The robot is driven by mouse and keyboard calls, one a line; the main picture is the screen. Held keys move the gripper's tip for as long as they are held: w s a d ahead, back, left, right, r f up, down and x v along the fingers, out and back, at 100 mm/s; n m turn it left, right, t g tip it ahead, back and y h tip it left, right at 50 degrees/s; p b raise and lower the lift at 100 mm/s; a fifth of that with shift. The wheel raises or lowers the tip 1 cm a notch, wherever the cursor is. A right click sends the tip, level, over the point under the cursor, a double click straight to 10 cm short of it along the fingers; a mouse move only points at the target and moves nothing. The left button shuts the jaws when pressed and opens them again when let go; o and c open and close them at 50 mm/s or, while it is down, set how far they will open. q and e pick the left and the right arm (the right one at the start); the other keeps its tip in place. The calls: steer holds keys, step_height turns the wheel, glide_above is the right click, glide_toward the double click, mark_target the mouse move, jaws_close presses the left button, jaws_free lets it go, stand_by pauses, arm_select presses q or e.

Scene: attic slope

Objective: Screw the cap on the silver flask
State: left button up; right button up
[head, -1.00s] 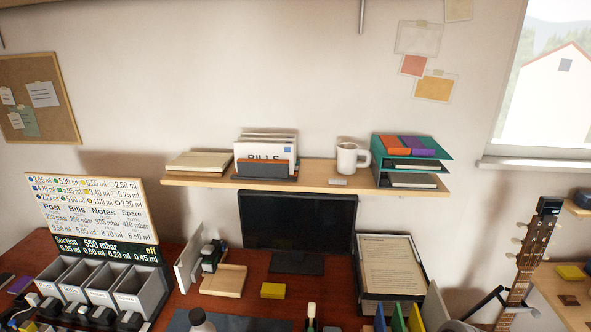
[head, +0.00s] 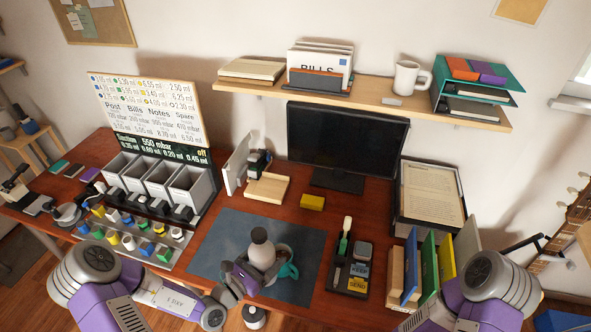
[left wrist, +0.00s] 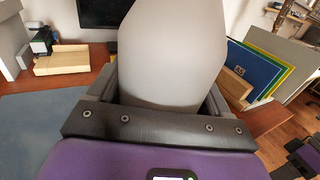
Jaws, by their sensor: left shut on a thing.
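The silver flask (head: 262,250) is a light grey, rounded body above the desk mat, near the desk's front in the head view. My left gripper (head: 256,276) is shut on it. In the left wrist view the flask (left wrist: 172,55) fills the space between the dark jaws (left wrist: 160,115) and stands out beyond them. I cannot make out a separate cap, nor whether the flask's base touches the mat. My right arm shows at the lower right, but its gripper is out of view.
A teal mug (head: 289,268) is close behind the left gripper. The blue-grey mat (head: 215,250) is otherwise clear. A dark tray (head: 348,268) with a brush and upright coloured folders (head: 428,265) stand to the right. Grey bins (head: 157,178) and small coloured blocks are left.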

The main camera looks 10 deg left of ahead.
arm_select(q)
steer(key=shift+d, duration=0.15)
steer(key=w+d+f+m+g+h, duration=0.2)
steer(key=d+m+g+h, duration=0.6)
steer(key=d, duration=0.5)
steer(key=shift+d+g, duration=0.15)
steer(key=shift+g, duration=0.55)
